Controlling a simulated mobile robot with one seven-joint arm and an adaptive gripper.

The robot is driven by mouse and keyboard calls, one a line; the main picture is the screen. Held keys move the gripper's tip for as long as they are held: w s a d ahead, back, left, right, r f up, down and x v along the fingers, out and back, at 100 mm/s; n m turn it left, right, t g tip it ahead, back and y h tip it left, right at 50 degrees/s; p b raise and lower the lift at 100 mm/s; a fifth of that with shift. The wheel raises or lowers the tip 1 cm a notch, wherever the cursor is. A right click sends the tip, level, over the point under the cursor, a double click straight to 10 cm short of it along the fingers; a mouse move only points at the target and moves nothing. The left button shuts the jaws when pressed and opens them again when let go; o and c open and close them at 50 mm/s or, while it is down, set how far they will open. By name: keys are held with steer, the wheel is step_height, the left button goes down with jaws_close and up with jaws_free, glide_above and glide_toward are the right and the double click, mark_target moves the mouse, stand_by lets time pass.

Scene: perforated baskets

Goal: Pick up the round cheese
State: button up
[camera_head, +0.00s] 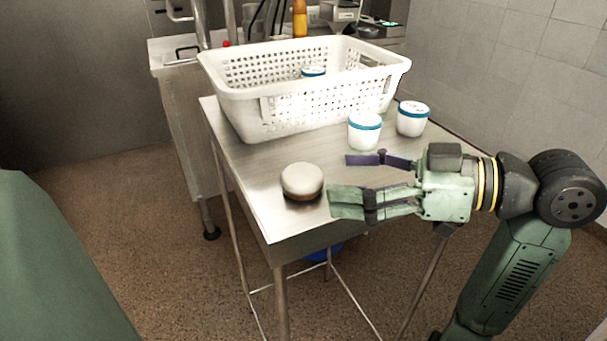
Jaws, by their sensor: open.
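The round cheese (302,180) is a pale, flat-topped disc with a darker lower edge. It sits on the metal table (262,215) near the table's front left edge. My gripper (347,180) is open and empty, just to the right of the cheese, with its fingers pointing left. One finger is dark purple and farther back; the other is green and nearer. The near fingertip is close to the right side of the cheese in the picture; I cannot tell the exact gap or height.
A white perforated basket (290,118) stands at the back of the table with a lidded cup (313,71) inside. Two white cups with blue rims, one nearer (365,132) and one farther right (412,119), stand in front of it. Bare tabletop lies left of the cheese.

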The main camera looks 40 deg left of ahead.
mark_target(320, 177)
steer(key=p+x, duration=0.1)
steer(key=x, duration=0.3)
steer(key=shift+s+a+r+p, duration=0.1)
steer(key=shift+s+a+p, duration=0.15)
steer(key=shift+p, duration=0.15)
steer(key=shift+s+a, duration=0.1)
steer(key=shift+a, duration=0.15)
steer(key=c, duration=1.2)
